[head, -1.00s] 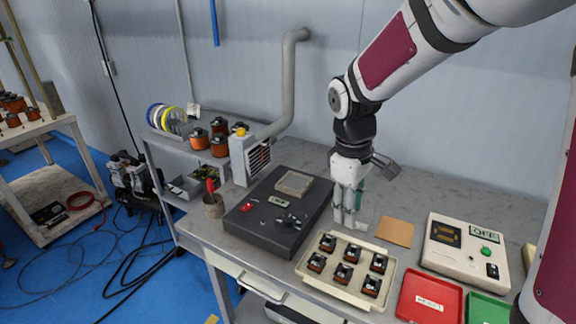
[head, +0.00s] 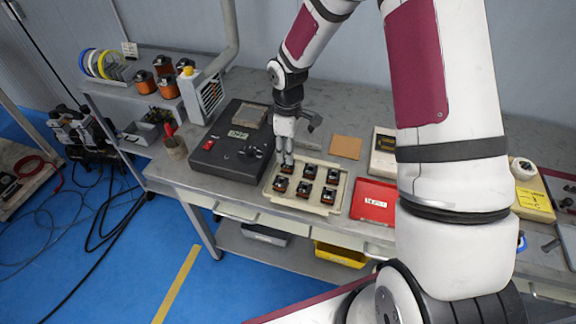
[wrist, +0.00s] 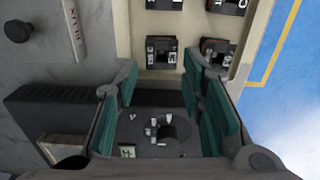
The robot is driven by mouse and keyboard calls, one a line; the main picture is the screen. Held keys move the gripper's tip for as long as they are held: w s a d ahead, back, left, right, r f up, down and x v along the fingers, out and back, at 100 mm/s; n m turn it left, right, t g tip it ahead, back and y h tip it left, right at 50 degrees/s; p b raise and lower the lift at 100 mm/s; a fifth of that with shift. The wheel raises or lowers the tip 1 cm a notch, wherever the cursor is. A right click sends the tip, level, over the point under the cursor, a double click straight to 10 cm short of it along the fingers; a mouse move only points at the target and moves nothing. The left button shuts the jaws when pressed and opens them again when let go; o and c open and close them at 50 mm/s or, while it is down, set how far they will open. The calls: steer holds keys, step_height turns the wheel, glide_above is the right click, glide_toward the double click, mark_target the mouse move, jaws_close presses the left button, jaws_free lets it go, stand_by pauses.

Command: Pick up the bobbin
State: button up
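Several small bobbins with black frames and orange-brown windings stand in two rows in a cream tray (head: 264,193). The back-left bobbin (head: 287,169) is partly hidden by my fingers in the head view. My gripper (head: 285,163) points down over it. In the wrist view, my teal-padded fingers (wrist: 161,70) are apart, with this bobbin (wrist: 161,52) just beyond the gap between their tips. The gripper is open and empty. I cannot tell whether the tips reach down beside the bobbin. The front-left bobbin (wrist: 215,52) stands next to it, close to one finger.
A black winder console (head: 222,165) stands close to the tray's left. A red tray (head: 374,202) lies to its right, and a flat brown pad (head: 346,147) behind. Larger orange coils (head: 167,87) stand on a side shelf. My arm covers the table's right part.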

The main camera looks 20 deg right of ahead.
mark_target(288, 166)
steer(key=shift+s+f+p, duration=0.1)
steer(key=shift+f+p, duration=0.35)
steer(key=shift+f, duration=2.5)
steer(key=c, duration=0.8)
